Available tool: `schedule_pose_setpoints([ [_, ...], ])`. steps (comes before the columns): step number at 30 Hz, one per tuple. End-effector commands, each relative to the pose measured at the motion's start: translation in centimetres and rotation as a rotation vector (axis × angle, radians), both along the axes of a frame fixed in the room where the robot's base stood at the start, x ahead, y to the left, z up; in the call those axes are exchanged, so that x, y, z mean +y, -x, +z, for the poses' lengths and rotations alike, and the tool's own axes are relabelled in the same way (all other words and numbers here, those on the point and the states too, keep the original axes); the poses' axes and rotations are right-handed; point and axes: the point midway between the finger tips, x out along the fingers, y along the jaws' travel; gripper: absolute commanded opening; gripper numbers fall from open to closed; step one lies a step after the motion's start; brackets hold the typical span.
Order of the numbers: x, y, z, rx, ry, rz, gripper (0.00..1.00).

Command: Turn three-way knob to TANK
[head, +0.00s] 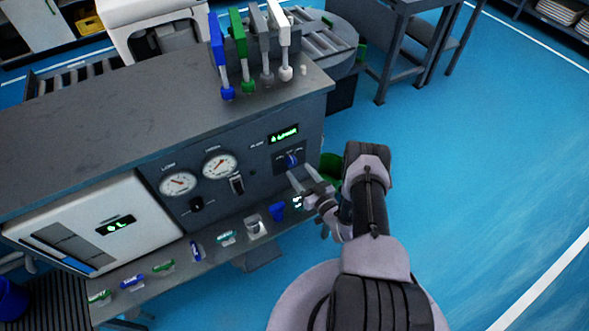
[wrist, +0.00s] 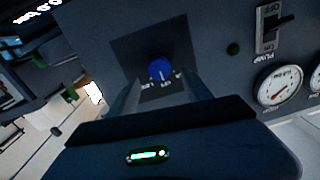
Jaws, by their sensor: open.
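The three-way knob (head: 291,161) is a small blue knob on a dark square plate at the right end of the panel front. In the wrist view the blue knob (wrist: 160,69) sits just beyond and between my two fingers. My gripper (head: 302,179) is open in front of the knob, and its fingertips also show in the wrist view (wrist: 158,92). I cannot tell whether a finger touches the knob. White labels are printed around the knob, but they are too small to read, so which one it points to is unclear.
Two round gauges (head: 220,166) and a pump switch (head: 237,184) are left of the knob. A green display (head: 284,134) is above it. Colored handles (head: 239,50) stand on top. Open blue floor lies right.

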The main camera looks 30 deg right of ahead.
Motion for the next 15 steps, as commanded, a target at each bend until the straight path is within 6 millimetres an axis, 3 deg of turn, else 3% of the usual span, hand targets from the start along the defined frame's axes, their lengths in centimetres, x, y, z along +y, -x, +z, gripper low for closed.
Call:
schedule_pose_setpoints([
  [6,0.3,-3.6,-0.2,-0.001,0.001,0.001,0.58],
  [15,0.4,-4.3,0.1,0.001,-0.001,0.0,0.58],
])
